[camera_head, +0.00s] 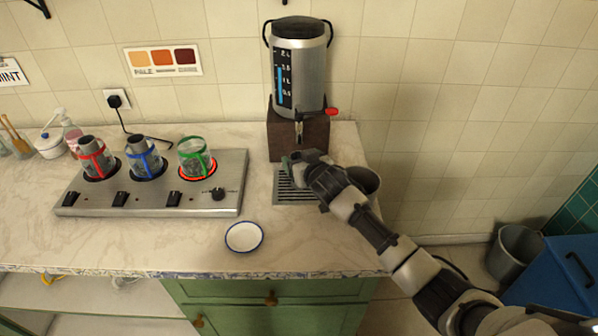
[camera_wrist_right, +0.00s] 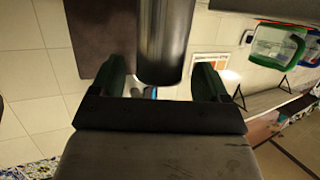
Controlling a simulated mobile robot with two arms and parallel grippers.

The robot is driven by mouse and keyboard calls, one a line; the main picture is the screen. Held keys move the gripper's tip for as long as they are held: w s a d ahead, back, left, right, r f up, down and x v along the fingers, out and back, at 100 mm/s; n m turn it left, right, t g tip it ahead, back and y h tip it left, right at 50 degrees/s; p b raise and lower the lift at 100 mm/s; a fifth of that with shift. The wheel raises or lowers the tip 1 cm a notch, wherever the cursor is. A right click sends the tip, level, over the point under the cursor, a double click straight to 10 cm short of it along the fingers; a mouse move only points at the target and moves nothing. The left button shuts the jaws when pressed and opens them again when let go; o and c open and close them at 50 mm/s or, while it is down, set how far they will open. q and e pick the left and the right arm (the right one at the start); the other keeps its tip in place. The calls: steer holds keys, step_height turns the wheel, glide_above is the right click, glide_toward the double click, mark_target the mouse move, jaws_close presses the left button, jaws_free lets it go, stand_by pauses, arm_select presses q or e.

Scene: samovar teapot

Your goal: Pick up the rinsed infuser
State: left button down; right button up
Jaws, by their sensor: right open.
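My right gripper (camera_head: 293,162) is over the slotted drip tray (camera_head: 292,196), just below the samovar's tap (camera_head: 299,132). In the right wrist view its two dark green fingers (camera_wrist_right: 161,75) are apart. A dark grey metal cylinder (camera_wrist_right: 166,40), which looks like the infuser, stands between them, with a gap visible on each side. In the head view I cannot make out this cylinder at the gripper. The glass with the green band (camera_head: 195,158) shows no dark cylinder in it; it also shows in the right wrist view (camera_wrist_right: 278,45). My left gripper is not in view.
The steel samovar (camera_head: 312,75) on its dark wooden base (camera_head: 283,138) stands behind my gripper. A grey cup (camera_head: 366,180) is partly behind my arm. Red-banded (camera_head: 96,158) and blue-banded (camera_head: 144,158) glasses stand on the steel hotplate (camera_head: 232,175). A white saucer (camera_head: 244,236) lies in front.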

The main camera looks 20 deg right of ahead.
steer(key=shift+c, duration=0.2)
steer(key=c, duration=1.2)
